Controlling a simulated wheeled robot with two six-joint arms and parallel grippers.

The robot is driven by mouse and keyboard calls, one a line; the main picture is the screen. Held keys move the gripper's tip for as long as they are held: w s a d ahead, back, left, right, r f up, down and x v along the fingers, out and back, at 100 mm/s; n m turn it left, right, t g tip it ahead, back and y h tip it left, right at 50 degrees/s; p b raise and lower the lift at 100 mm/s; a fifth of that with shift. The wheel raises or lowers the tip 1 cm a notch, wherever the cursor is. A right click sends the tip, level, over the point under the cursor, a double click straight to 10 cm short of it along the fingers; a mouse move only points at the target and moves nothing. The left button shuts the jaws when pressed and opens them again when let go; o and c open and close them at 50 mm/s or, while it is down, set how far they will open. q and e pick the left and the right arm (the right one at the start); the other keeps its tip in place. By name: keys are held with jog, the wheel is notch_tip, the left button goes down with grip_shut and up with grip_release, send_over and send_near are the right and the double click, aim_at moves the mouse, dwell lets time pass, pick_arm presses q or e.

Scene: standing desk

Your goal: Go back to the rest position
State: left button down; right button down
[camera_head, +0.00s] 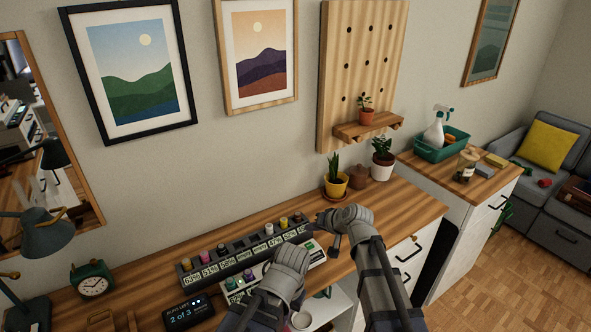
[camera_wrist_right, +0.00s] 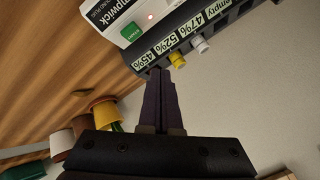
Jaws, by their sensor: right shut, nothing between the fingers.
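My right gripper (camera_head: 320,221) is over the desk (camera_head: 410,205), beside the right end of a dark rack (camera_head: 215,262) with percent labels and coloured plugs. In the right wrist view its fingers (camera_wrist_right: 165,75) are together and empty, in front of the rack's labels (camera_wrist_right: 180,45). My left gripper (camera_head: 283,272) is in front of the rack's middle; its fingers are hidden behind its own wrist. A white unit with a green button (camera_wrist_right: 131,32) adjoins the rack.
A small display (camera_head: 188,313) reads "2 of 3". A yellow pot (camera_head: 336,186) and white pot (camera_head: 382,168) stand at the back. The desk's right end is clear.

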jog(key=s+d+f+n+g+h, duration=0.1)
jog(key=s+f+g+h, duration=0.1)
jog(key=s, duration=0.6)
jog(key=s+d+f+n+g+h, duration=0.2)
jog(key=s+h, duration=0.1)
jog(key=s, duration=0.6)
jog(key=s+d+f+n+g+h, duration=0.1)
jog(key=s+d+f+g+h, duration=0.1)
jog(key=s, duration=0.6)
jog(key=shift+s+d+f+g+h, duration=0.25)
jog(key=shift+s+g+h, duration=0.1)
jog(key=shift+g, duration=0.25)
